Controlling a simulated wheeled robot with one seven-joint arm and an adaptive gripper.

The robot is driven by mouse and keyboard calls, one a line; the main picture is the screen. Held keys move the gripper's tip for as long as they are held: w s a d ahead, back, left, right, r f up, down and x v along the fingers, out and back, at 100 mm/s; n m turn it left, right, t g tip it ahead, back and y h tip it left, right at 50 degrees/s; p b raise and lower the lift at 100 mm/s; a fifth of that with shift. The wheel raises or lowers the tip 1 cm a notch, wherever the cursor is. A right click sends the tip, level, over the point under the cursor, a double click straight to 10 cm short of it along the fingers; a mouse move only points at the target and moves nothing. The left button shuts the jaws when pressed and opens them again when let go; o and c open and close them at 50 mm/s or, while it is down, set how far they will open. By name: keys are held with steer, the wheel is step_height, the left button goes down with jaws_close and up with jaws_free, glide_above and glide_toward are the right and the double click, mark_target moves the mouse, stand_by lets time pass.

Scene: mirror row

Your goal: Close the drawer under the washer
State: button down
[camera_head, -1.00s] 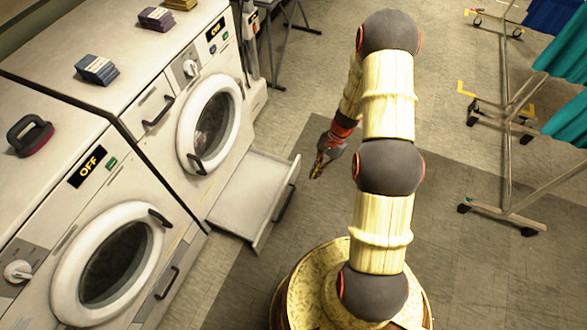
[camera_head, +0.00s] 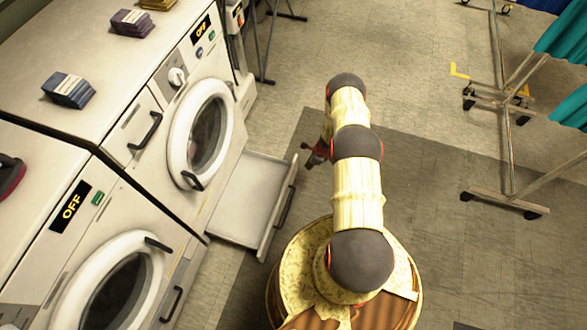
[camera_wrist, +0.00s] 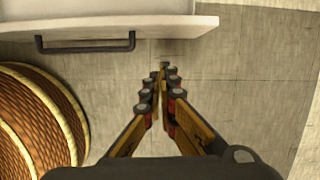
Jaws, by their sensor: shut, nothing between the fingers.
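The drawer (camera_head: 240,196) under the right-hand washer (camera_head: 207,130) is pulled out over the floor. It is a pale, shallow tray with a dark bar handle (camera_head: 284,207) on its front. In the wrist view the drawer front (camera_wrist: 180,30) and its handle (camera_wrist: 85,43) cross the top left. My gripper (camera_head: 307,155) is beside the far end of the drawer front, apart from it as far as I can tell. In the wrist view my gripper (camera_wrist: 163,72) is shut and empty, its fingertips below the drawer front and right of the handle.
Another washer (camera_head: 115,270) with a round door stands at the lower left. Bundles (camera_head: 69,90) lie on the machine tops. Wheeled racks (camera_head: 508,200) with teal cloth stand at the right. The floor (camera_head: 430,180) between is clear.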

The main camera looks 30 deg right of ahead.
steer(key=w+a+f+b, duration=0.3)
steer(key=f+b, duration=0.3)
steer(key=f, duration=0.4)
steer(key=shift+w+a+m, duration=0.3)
steer(key=shift+w+a, duration=0.1)
steer(key=shift+w, duration=0.3)
steer(key=shift+a+r, duration=0.15)
